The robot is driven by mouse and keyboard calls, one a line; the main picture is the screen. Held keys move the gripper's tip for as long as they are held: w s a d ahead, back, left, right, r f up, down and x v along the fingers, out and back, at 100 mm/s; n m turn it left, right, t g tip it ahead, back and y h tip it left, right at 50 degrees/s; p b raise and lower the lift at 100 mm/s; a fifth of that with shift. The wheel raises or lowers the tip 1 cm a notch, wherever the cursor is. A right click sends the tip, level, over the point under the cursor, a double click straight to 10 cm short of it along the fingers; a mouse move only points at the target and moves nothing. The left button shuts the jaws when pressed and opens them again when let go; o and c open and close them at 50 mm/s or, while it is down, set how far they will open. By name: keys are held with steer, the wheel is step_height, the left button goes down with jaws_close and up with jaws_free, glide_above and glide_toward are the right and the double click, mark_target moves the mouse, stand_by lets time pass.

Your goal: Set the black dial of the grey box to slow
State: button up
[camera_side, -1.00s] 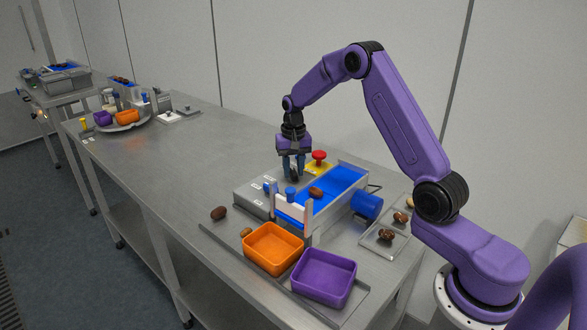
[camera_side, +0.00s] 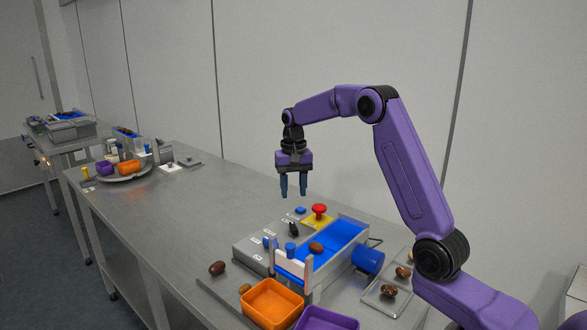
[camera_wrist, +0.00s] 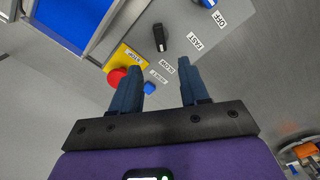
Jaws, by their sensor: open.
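The grey box (camera_side: 250,247) stands on the steel table, with the black dial (camera_side: 294,229) on its top. In the wrist view the black dial (camera_wrist: 159,37) is upright, and the white mark at its lower end points toward the SLOW label (camera_wrist: 167,67). The FAST label (camera_wrist: 195,42) is to the right of the dial. My gripper (camera_side: 293,194) is open and empty, in the air above the dial and clear of it. Its two fingers show apart in the wrist view (camera_wrist: 159,68), with the dial beyond them.
A red stop button (camera_side: 319,209) on a yellow plate and a blue reset button (camera_side: 300,210) are close to the dial. A blue belt (camera_side: 338,237) runs alongside. Orange (camera_side: 272,303) and purple (camera_side: 328,319) bins stand in front. The table's left stretch is mostly clear.

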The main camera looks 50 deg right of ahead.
step_height(320, 180, up, 6)
stand_by(0.4)
steer(key=shift+r, duration=0.1)
steer(key=s+a+f+n, duration=0.2)
steer(key=s+a+n, duration=0.8)
steer(key=s+a, duration=0.75)
steer(key=s+f+n, duration=0.2)
steer(key=s+n, duration=0.3)
steer(key=s, duration=0.6)
steer(key=s+f+n, duration=0.3)
steer(key=s+n, duration=0.1)
steer(key=s, duration=0.6)
steer(key=shift+s+f+n, duration=0.2)
steer(key=shift+s+n, duration=0.15)
steer(key=shift+n, duration=0.05)
steer(key=shift+w+r, duration=0.1)
steer(key=shift+w, duration=0.05)
